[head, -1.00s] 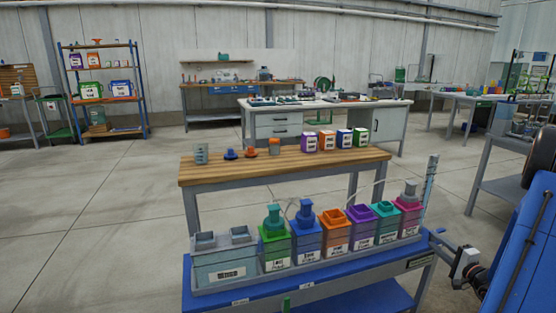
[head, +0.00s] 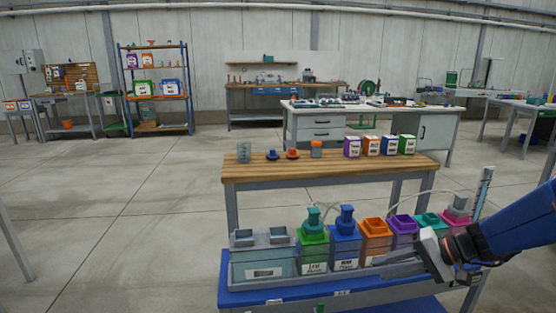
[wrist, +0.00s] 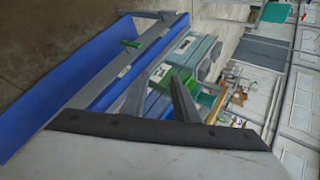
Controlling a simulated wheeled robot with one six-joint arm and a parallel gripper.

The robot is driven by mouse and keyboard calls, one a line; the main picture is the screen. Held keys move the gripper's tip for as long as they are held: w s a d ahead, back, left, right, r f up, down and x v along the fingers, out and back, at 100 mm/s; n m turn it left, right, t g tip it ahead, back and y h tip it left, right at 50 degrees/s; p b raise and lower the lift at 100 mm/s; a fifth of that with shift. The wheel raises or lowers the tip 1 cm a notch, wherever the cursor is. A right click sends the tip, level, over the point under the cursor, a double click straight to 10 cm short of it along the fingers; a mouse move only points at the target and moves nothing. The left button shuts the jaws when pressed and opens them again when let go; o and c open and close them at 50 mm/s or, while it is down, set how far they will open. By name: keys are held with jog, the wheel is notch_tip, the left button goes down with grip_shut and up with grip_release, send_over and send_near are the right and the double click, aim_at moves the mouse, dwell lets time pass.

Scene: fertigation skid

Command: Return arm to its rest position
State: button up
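My blue arm enters the head view from the right. My gripper (head: 388,266) points left, in front of the skid's right-hand containers. In the wrist view its two fingers (wrist: 157,92) stand apart with nothing held between them; containers show beyond them. The blue skid bench (head: 290,292) holds a row: a grey double-topped tank (head: 263,264), green (head: 313,236), blue (head: 345,238), orange (head: 375,237), purple (head: 404,228), teal and pink containers. My gripper and arm partly hide the purple, teal and pink ones. I cannot tell whether the gripper touches anything.
Behind the skid stands a wooden-topped bench (head: 330,167) with small caps and several labelled boxes. A white workbench (head: 318,120) and a shelf rack (head: 155,90) stand farther back. A thin tube arches behind the containers. The floor on the left is clear.

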jog(key=s+a+n+g+h, duration=0.2)
jog(key=s+a+n+h, duration=0.15)
jog(key=s, duration=0.75)
jog(key=s+d+r+n+t+h, duration=0.1)
jog(key=s+d+r+t+h, duration=0.1)
jog(key=s+h, duration=0.4)
jog(key=shift+s+d+r+n, duration=0.35)
jog(key=shift+s+d+r, duration=0.4)
jog(key=shift+s, duration=0.2)
jog(key=shift+w, duration=0.1)
